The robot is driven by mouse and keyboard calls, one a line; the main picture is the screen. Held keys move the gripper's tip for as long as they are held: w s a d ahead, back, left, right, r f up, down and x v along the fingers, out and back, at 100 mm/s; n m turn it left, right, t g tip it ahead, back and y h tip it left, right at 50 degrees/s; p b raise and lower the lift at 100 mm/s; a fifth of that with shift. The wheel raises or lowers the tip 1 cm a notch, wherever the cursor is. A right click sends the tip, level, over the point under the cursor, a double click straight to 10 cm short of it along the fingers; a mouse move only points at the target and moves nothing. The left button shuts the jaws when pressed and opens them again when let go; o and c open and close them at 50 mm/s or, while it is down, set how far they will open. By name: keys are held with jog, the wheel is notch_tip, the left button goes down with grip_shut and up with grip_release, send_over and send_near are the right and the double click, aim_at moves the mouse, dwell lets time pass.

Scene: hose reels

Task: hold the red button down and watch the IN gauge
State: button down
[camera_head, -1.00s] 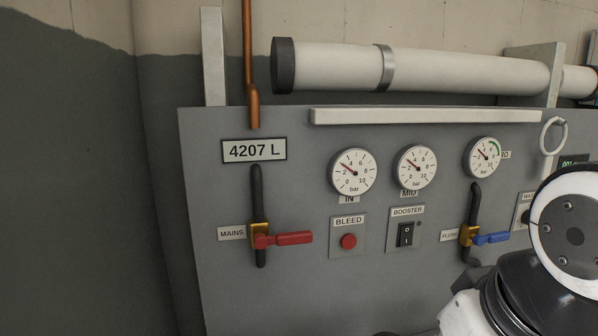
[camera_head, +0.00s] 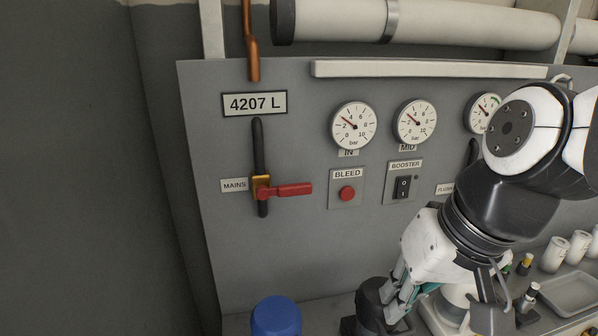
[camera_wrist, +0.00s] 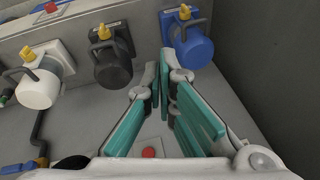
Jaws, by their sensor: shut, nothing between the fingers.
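The red button (camera_head: 347,193) sits on a small plate labelled BLEED on the grey panel. A red button also shows at the bottom of the wrist view (camera_wrist: 148,153), below and behind the fingers. The IN gauge (camera_head: 354,126) is above it, a white dial whose red needle points up-left, between 2 and 4 bar. My gripper (camera_head: 392,307) is low in front of the panel, below and right of the button and apart from it. In the wrist view its teal-padded fingers (camera_wrist: 164,85) are shut with nothing held.
The red MAINS lever (camera_head: 288,190) sticks out left of the button. The BOOSTER switch (camera_head: 402,187) is to its right. A blue canister (camera_head: 276,316) and a black one (camera_head: 371,298) stand below; white cups (camera_head: 555,253) and a tray (camera_head: 571,293) are right. Panel below the button is clear.

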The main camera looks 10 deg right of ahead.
aim_at(348, 194)
jog(key=w+a+m+y+p, duration=0.45)
jog(key=w+y, duration=0.25)
jog(key=w, duration=0.4)
jog(key=w+d+f+m+t+p, duration=0.3)
jog(key=w+d+f+m+t, duration=0.1)
jog(key=w+d+m, duration=0.3)
jog(key=w+d+t, duration=0.1)
jog(key=w+d, duration=0.1)
jog(key=w, duration=0.1)
jog(key=shift+f+t, duration=0.4)
jog(key=shift+w, duration=0.1)
jog(key=w+b, duration=0.3)
jog(key=w, duration=0.5)
jog(key=shift+w+a, duration=0.25)
jog(key=shift+a, duration=0.2)
dwell(0.3)
